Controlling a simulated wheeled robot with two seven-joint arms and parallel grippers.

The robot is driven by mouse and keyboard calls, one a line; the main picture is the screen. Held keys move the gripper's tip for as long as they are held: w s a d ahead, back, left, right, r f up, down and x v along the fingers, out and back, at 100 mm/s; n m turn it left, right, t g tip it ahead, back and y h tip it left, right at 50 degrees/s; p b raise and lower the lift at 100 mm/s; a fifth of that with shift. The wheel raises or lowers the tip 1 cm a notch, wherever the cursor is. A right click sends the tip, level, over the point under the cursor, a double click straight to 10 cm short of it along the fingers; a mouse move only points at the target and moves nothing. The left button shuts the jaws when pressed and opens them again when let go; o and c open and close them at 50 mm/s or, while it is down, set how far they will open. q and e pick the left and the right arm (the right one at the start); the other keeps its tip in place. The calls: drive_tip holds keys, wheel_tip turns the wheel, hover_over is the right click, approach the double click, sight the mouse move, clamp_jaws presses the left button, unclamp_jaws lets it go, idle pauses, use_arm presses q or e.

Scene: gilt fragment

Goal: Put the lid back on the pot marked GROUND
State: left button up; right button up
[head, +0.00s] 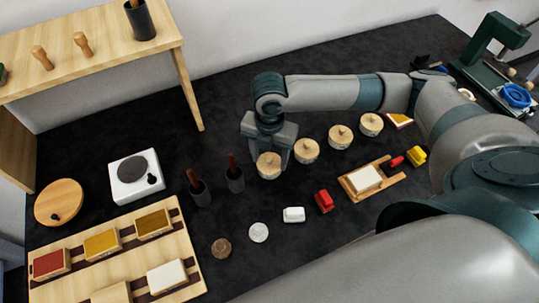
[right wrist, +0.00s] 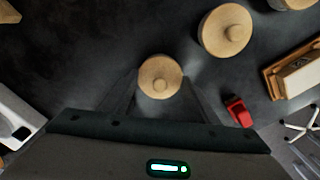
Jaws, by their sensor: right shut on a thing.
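My right gripper (head: 270,158) reaches down at the nearest-left of a row of several pale round pots. It is shut on a round wooden lid (head: 268,160) with a small knob, which shows between the fingers in the right wrist view (right wrist: 160,76). A pale pot body (head: 270,174) shows directly under this lid; I cannot tell whether the lid is seated on it or just above. The other pots (head: 306,151), (head: 340,137) and (head: 371,125) carry knobbed wooden lids. The markings are too small to read, so I cannot tell which says GROUND. My left gripper is not in view.
Two dark cups with handles (head: 235,180) stand left of the gripper. A red block (head: 324,201), a white block (head: 294,214) and a small board (head: 352,190) lie in front. A hotplate (head: 136,176) and a wooden tray (head: 185,240) are at left.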

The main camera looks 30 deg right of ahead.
idle(0.4)
drive_tip(key=o, duration=1.6)
drive_tip(key=shift+c, duration=0.2)
drive_tip(key=shift+r, duration=0.1)
drive_tip(key=shift+r+p, duration=3.4)
drive_tip(key=shift+p, duration=0.6)
clamp_jaws()
drive_tip(key=shift+f+b, duration=0.85)
drive_tip(key=shift+f, duration=1.15)
